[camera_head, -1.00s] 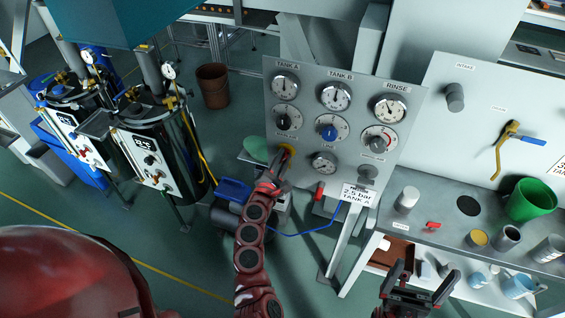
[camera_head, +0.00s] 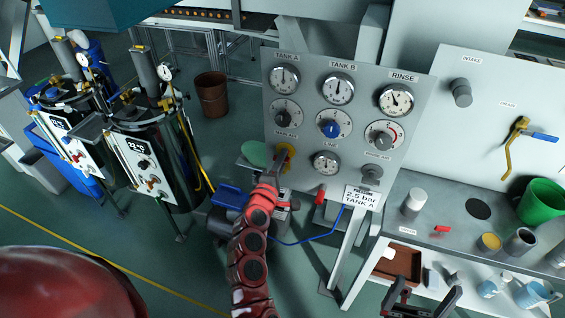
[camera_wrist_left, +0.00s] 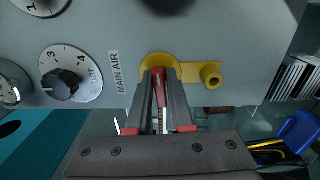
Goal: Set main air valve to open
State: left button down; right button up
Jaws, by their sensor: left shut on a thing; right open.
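The main air valve (camera_head: 285,153) is a yellow fitting low on the left of the grey gauge panel, under its label; my gripper partly covers it. My right gripper (camera_head: 422,298) is open and empty at the bottom right, apart from the panel.
A tag (camera_head: 362,197) reads 2.5 bar TANK A. A bench with a green bucket (camera_head: 541,203) stands right. Dark tanks (camera_head: 160,150) stand left.

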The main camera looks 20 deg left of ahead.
pick_arm(q)
jog(key=shift+m, duration=0.5)
jog(key=c, duration=0.9)
grip_release()
jog(key=s, duration=0.5)
jog(key=s+p, duration=0.1)
jog(key=s, duration=1.1)
jog(key=shift+s+a+p, duration=0.25)
jog(key=shift+a+p, duration=0.05)
jog(key=shift+f, duration=0.1)
